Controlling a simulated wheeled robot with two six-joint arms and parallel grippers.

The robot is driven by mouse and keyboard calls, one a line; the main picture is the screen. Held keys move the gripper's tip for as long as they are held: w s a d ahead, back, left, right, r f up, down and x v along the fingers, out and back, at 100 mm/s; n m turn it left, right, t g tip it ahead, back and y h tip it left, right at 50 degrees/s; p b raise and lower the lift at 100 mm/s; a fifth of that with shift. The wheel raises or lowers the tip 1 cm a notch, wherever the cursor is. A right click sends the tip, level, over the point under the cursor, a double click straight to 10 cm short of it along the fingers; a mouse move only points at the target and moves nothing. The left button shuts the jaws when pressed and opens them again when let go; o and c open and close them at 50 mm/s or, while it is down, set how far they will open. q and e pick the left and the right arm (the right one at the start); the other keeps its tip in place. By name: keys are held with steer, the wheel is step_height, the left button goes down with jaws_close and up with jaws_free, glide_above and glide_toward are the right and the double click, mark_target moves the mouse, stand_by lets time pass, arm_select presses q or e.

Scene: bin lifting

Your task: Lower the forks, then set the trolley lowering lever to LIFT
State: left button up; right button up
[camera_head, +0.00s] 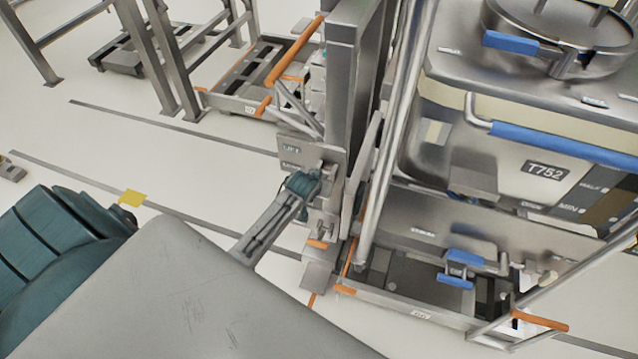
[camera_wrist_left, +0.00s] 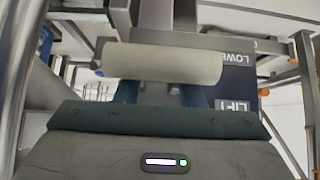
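The lever plate (camera_head: 292,148), marked LIFT, is on the side of the trolley mast (camera_head: 345,110). In the left wrist view the dark plate (camera_wrist_left: 232,88) shows the words LOWER, partly hidden, and LIFT, both upside down. A pale cylindrical handle (camera_wrist_left: 160,62) lies level across the front of my left gripper (camera_wrist_left: 160,95). The handle hides the fingertips, so I cannot tell whether they grip it. In the head view my left gripper (camera_head: 303,183) is right at the plate and covers the lever. The forks are not clearly visible. My right gripper is not in view.
A large metal bin marked T752 (camera_head: 485,175) with blue handles stands right of the mast, above a low base with orange handles (camera_head: 540,320). Another low trolley (camera_head: 250,85) stands behind. Metal frame legs (camera_head: 165,60) are at upper left. Open floor (camera_head: 130,165) lies left.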

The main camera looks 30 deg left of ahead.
arm_select(q)
steer(key=o, duration=1.3)
steer(key=shift+f, duration=0.1)
steer(key=shift+s, duration=0.1)
steer(key=b+v, duration=0.1)
steer(key=v, duration=0.9)
steer(key=shift+s+d+r, duration=0.1)
steer(key=shift+s+r, duration=0.1)
steer(key=shift+r, duration=0.1)
